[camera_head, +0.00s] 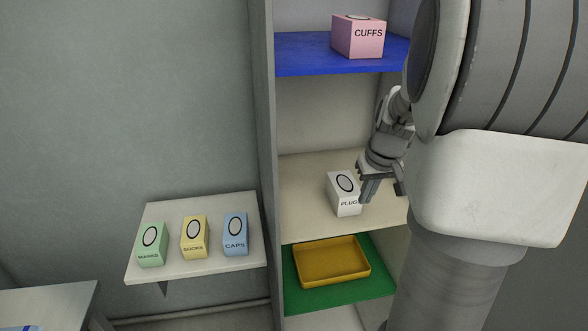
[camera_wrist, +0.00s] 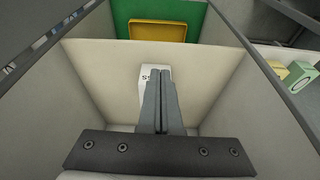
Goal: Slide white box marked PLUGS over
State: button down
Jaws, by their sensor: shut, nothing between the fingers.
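The white box marked PLUGS (camera_head: 344,197) stands upright on the cream middle shelf (camera_head: 305,212) of the cabinet. Its last letter is partly covered by my gripper in the head view. My gripper (camera_head: 366,197) is at the box's right side, fingers pointing down, shut and empty. In the wrist view, the shut fingers (camera_wrist: 157,85) cover much of the white box (camera_wrist: 146,75), leaving a strip and part of its lettering. I cannot tell whether the fingers touch it.
A pink CUFFS box (camera_head: 360,38) stands on the blue shelf (camera_head: 305,55) above. A yellow tray (camera_head: 330,262) lies on the green shelf (camera_head: 345,295) below. MASKS (camera_head: 152,246), SOCKS (camera_head: 194,239) and CAPS (camera_head: 235,235) boxes stand on a side shelf. Cream shelf left of PLUGS is clear.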

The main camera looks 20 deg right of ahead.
send_near(348, 216)
jog(key=s+f, duration=0.3)
jog(key=f, duration=0.1)
jog(key=shift+a+f, duration=0.1)
jog(key=shift+a, duration=0.2)
jog(key=w, duration=0.1)
jog(key=w+d, duration=0.1)
jog(key=w, duration=0.1)
jog(key=shift+f+p, duration=0.1)
jog(key=shift+p, duration=0.2)
jog(key=shift+w+d, duration=0.1)
jog(key=shift+w, duration=0.45)
jog(key=shift+w, duration=0.1)
jog(key=w+d, duration=0.1)
jog(key=w, duration=0.5)
jog(key=w+d+p, duration=0.1)
jog(key=w+d, duration=0.1)
jog(key=w, duration=0.3)
jog(key=w+d, duration=0.1)
jog(key=w, duration=0.5)
jog(key=shift+w+d+p, duration=0.35)
jog(key=shift+d, duration=0.05)
jog(key=shift+w+d+p, duration=0.15)
jog(key=shift+w+p, duration=0.1)
jog(key=shift+w, duration=0.25)
jog(key=shift+w+d+p, duration=0.2)
jog(key=shift+w, duration=0.3)
